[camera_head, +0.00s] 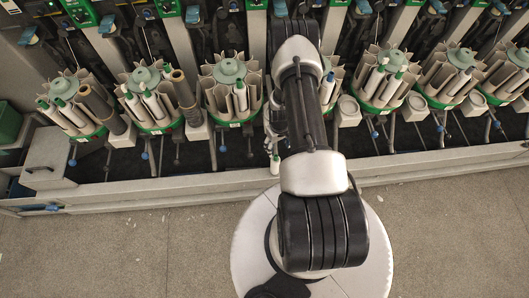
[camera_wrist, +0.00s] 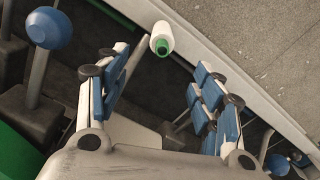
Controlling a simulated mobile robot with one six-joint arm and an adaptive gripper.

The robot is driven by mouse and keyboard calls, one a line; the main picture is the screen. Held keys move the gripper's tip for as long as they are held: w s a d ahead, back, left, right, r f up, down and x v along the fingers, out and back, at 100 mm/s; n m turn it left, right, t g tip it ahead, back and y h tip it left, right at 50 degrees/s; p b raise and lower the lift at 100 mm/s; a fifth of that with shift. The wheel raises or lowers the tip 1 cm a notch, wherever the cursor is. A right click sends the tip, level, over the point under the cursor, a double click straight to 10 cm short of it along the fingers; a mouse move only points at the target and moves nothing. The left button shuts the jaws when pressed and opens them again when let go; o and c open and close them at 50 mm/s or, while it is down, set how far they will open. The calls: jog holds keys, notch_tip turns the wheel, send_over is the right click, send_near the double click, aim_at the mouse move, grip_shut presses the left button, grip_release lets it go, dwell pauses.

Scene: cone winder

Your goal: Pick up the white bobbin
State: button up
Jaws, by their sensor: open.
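The white bobbin (camera_wrist: 164,33) shows in the wrist view near the top middle, with a green end facing the camera. In the head view a small white piece (camera_head: 275,164) with a green tip stands at the machine's front ledge, just left of my arm; it looks like the same bobbin. My gripper (camera_wrist: 160,68) is open and empty, its blue-padded fingers spread wide. The bobbin is beyond the fingertips, between their lines, and apart from both. In the head view my arm hides most of the gripper.
The winder's ledge (camera_wrist: 228,69) runs diagonally beside the bobbin. A blue knob on a rod (camera_wrist: 50,28) stands left of my gripper. Round green-based magazines (camera_head: 230,88) holding several tubes line the machine. The floor (camera_head: 120,250) in front is mostly clear.

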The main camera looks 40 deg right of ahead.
aim_at(277, 160)
jog(key=shift+s+f, duration=0.25)
jog(key=shift+f, duration=0.25)
jog(key=f+b, duration=0.1)
jog(key=f, duration=0.2)
jog(key=f+b, duration=0.1)
jog(key=f, duration=0.2)
jog(key=f+b, duration=0.2)
jog(key=f, duration=0.2)
jog(key=shift+s, duration=0.25)
jog(key=f+b, duration=0.1)
jog(key=f, duration=0.1)
jog(key=f+b, duration=0.1)
jog(key=f, duration=0.1)
jog(key=f+b, duration=0.1)
jog(key=f, duration=0.1)
jog(key=shift+w+a+f, duration=0.2)
jog(key=shift+w+f, duration=0.05)
jog(key=shift+w, duration=0.05)
jog(key=shift+r, duration=0.1)
jog(key=shift+c, duration=0.3)
jog(key=c, duration=0.9)
